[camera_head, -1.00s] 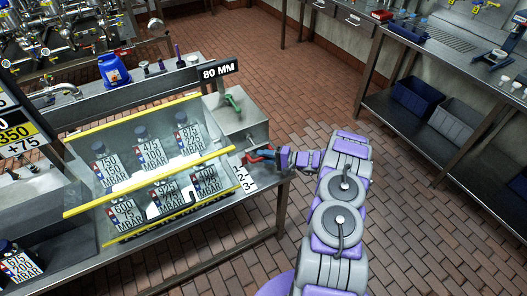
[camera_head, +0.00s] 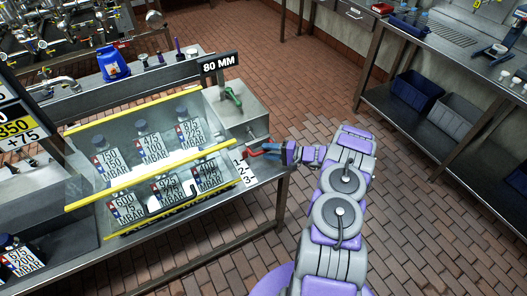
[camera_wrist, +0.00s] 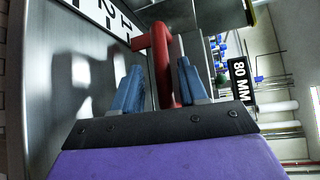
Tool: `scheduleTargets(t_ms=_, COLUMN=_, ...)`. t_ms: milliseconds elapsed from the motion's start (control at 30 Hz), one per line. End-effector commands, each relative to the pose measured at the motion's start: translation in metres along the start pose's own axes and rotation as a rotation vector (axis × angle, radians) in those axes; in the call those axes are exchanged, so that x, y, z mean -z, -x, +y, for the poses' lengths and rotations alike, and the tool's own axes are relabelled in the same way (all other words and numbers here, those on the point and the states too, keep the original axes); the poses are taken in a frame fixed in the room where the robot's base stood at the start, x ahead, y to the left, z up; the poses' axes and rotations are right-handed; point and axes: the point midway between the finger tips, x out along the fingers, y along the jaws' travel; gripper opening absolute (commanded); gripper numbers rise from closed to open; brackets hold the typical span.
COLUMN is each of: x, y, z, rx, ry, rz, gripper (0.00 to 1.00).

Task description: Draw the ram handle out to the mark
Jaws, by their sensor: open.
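In the head view the handle (camera_head: 257,153) sticks out to the right from the grey metal box (camera_head: 238,118), just above the number strip (camera_head: 244,173) marked 1, 2, 3. My gripper (camera_wrist: 158,88) is open, with one blue finger on each side of the red bar. Clear gaps show beside the bar. In the head view my gripper (camera_head: 272,150) is small and partly covers the handle's end.
A green lever (camera_head: 233,97) sits on the box under the "80 MM" sign (camera_head: 219,62). Open brick floor lies right of the bench, up to another bench (camera_head: 440,120).

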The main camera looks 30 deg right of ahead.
Motion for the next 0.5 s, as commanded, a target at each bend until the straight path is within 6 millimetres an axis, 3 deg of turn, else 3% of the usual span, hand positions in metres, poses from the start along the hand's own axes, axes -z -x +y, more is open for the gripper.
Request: scheduleTargets(t_ms=500, x=-0.004, y=0.111, z=-0.002, rx=-0.006, ry=0.003, rz=0.0, gripper=0.43)
